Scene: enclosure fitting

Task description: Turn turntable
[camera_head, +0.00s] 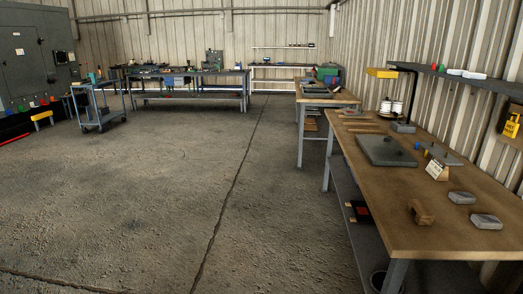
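Neither of my grippers is in view. A wooden-topped workbench (450,222) runs along the right side. A flat dark grey square plate (380,153) with a small knob-like part on top lies on it. Behind and right of the plate is a flat grey piece (447,156) with small blue and red parts near it. I cannot tell for sure which of these, if either, is the turntable. Nothing is touching them from my side.
The bench also holds a small white sign (437,170), a brown block (420,212), two grey blocks (461,197) (486,221) and white spools (391,107). A dark shelf (460,74) hangs above. A blue cart (98,108) stands far left. The concrete floor is clear.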

